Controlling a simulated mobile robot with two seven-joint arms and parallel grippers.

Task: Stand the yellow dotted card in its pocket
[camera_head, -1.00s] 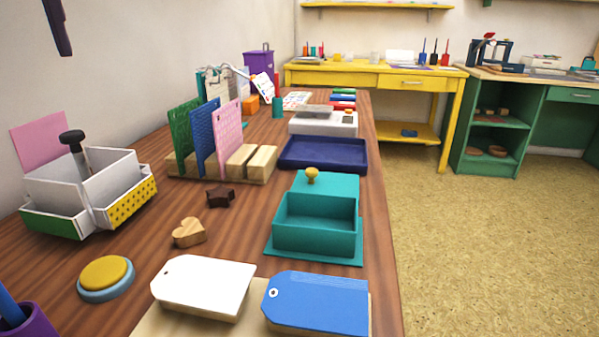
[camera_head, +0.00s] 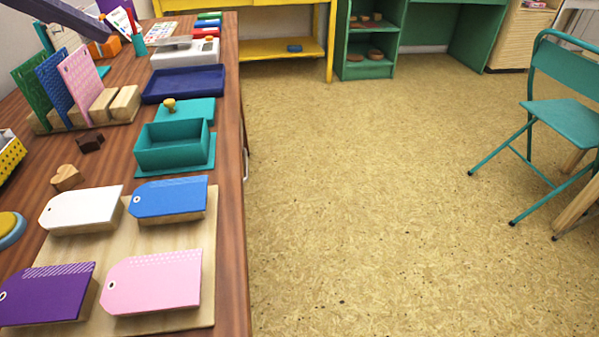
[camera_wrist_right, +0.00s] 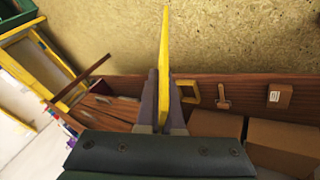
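My right gripper (camera_wrist_right: 164,105) shows in the right wrist view, its two fingers close on a thin yellow card (camera_wrist_right: 165,55) seen edge-on; its dots do not show from here. The right gripper is outside the head view. In the head view, a wooden rack (camera_head: 40,126) at the upper left holds a green card (camera_head: 38,92), a blue card (camera_head: 54,85) and a pink card (camera_head: 82,80) upright, with wooden blocks to their right. A yellow dotted panel (camera_head: 8,155) shows at the left edge. A purple-grey part, seemingly of my left gripper (camera_head: 98,24), enters top left; its opening is unclear.
White (camera_head: 80,207), blue (camera_head: 170,198), purple (camera_head: 45,292) and pink (camera_head: 155,281) tags lie on a wooden board (camera_head: 140,236). A teal box (camera_head: 172,147) and a navy tray (camera_head: 184,84) stand beyond. Open floor (camera_head: 370,200) lies right; a teal chair (camera_head: 565,120) stands there.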

